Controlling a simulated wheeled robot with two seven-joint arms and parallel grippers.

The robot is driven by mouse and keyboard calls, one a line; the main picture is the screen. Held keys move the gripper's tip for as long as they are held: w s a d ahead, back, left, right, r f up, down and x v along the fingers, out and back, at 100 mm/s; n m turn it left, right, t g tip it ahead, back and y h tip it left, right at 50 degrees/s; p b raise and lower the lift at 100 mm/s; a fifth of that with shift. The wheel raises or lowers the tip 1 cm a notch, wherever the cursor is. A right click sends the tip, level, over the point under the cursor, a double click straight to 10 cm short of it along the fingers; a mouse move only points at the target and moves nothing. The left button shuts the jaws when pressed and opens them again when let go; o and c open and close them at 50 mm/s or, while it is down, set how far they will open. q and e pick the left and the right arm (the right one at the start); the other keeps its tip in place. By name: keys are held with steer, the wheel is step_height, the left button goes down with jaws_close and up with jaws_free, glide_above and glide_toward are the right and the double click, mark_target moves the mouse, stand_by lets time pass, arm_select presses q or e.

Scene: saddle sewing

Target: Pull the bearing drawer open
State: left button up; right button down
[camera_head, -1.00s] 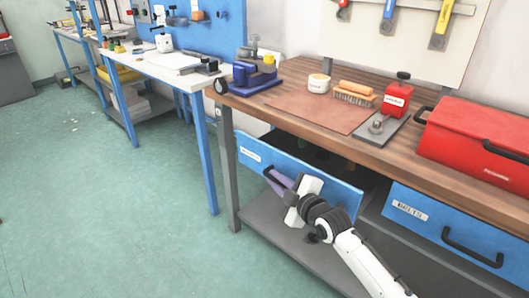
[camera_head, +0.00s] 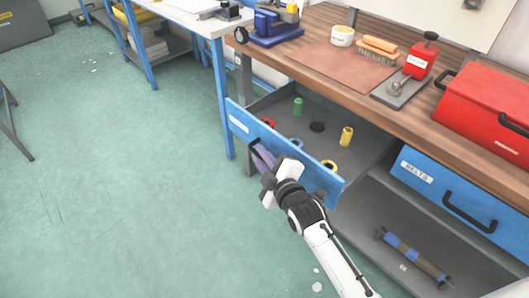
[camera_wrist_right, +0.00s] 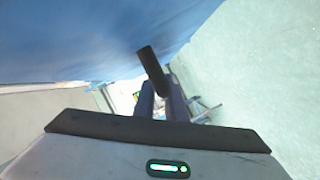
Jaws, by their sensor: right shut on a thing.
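The bearing drawer has a blue front (camera_head: 320,179) with a white label, and it stands pulled out from under the wooden workbench. Its grey inside shows several small coloured parts, among them a green one (camera_head: 298,107) and a yellow one (camera_head: 346,137). My right gripper (camera_head: 262,157) is at the drawer front, shut on its dark handle. In the right wrist view the handle (camera_wrist_right: 152,70) runs between the fingers, beside the blue front. The label's text is too small to read. My left gripper is not in view.
A closed blue drawer (camera_head: 465,205) labelled BELTS sits to the right. A blue and grey tool (camera_head: 412,256) lies on the lower shelf. A red toolbox (camera_head: 487,110) and a brush (camera_head: 377,52) are on the bench top.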

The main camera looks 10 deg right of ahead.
steer(key=shift+f, duration=0.1)
steer(key=c, duration=1.8)
jaws_free()
steer(key=p+v, duration=0.1)
steer(key=v, duration=0.9)
steer(key=shift+s, duration=0.2)
